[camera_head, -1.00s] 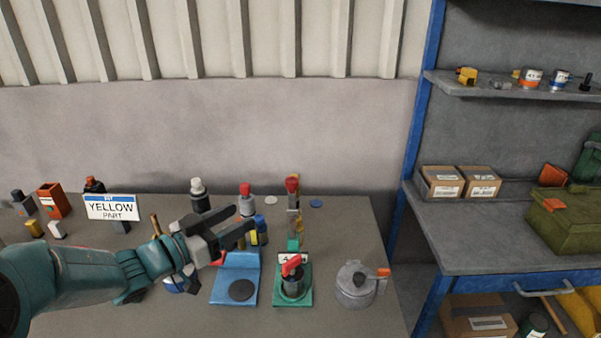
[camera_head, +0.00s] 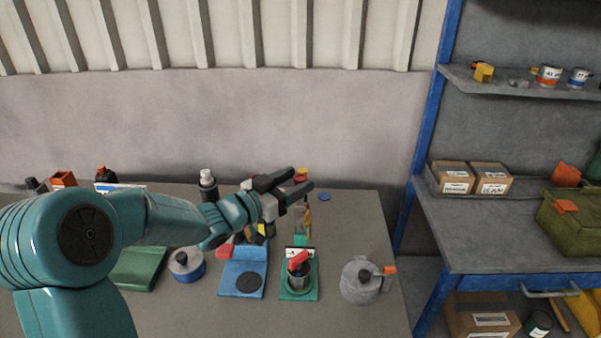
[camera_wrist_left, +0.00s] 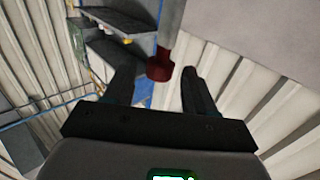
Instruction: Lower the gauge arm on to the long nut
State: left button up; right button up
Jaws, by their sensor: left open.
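The gauge arm (camera_head: 300,222) stands upright at the back of a green base (camera_head: 316,283). Its dark red knob (camera_wrist_left: 160,67) shows between the finger tips in the left wrist view, with a gap on the right side. On the green base is a dark cylinder (camera_head: 299,281) with a red piece (camera_head: 298,261) over it; I cannot tell which part is the long nut. My left gripper (camera_head: 301,177) is open around the top of the gauge arm, partly hiding the knob. My right gripper is out of view.
A blue base (camera_head: 228,281) with a dark disc is left of the green one, and a grey round pot (camera_head: 358,283) with an orange tab is right. A shelf unit (camera_head: 432,235) stands right.

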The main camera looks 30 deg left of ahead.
pick_arm(q)
jog(key=shift+r+x, duration=0.2)
jog(key=shift+x, duration=0.75)
jog(key=shift+w+f, duration=0.15)
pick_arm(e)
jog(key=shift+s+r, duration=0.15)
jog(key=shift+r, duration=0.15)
pick_arm(q)
jog(key=shift+c, duration=0.3)
